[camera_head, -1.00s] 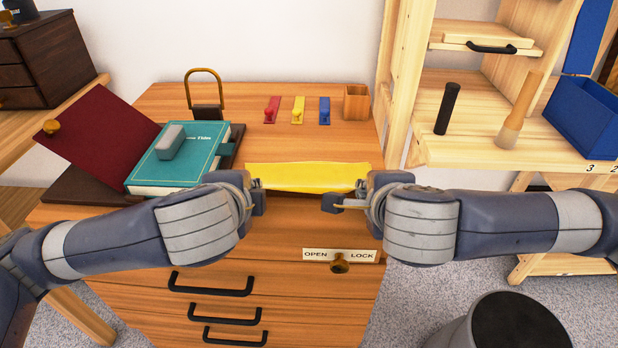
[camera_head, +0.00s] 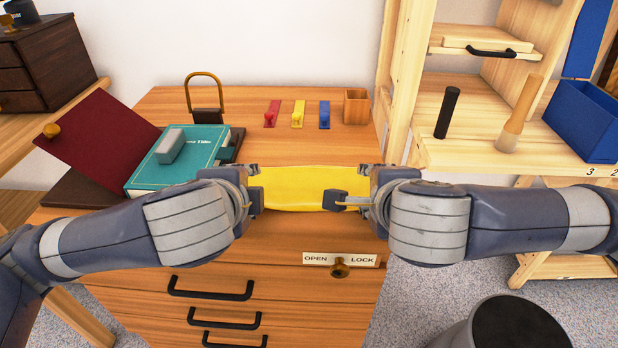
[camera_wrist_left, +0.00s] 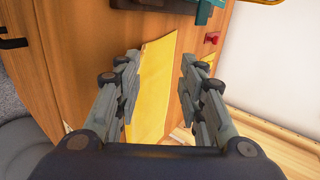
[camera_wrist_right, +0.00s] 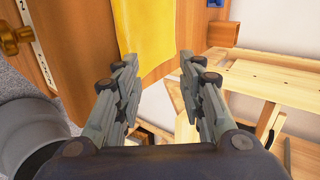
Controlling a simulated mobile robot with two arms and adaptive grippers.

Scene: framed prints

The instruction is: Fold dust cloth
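The dust cloth (camera_head: 295,188) is a yellow sheet at the front of the wooden cabinet top, between my two grippers. Its near edge bows downward. My left gripper (camera_head: 256,190) is at its left end, and my right gripper (camera_head: 348,190) is at its right end. In the left wrist view the fingers (camera_wrist_left: 160,88) stand apart, with the cloth (camera_wrist_left: 153,70) showing in the gap. In the right wrist view the fingers (camera_wrist_right: 158,85) also stand apart, with the cloth (camera_wrist_right: 165,35) beyond the tips. Whether either gripper touches the cloth is unclear.
A teal book (camera_head: 180,160) with a grey block (camera_head: 170,146) lies left of the cloth. Red (camera_head: 271,114), yellow (camera_head: 298,114) and blue (camera_head: 324,114) knobbed pieces and a wooden cup (camera_head: 356,106) stand behind. A bin (camera_head: 515,325) is at lower right. The middle cabinet top is clear.

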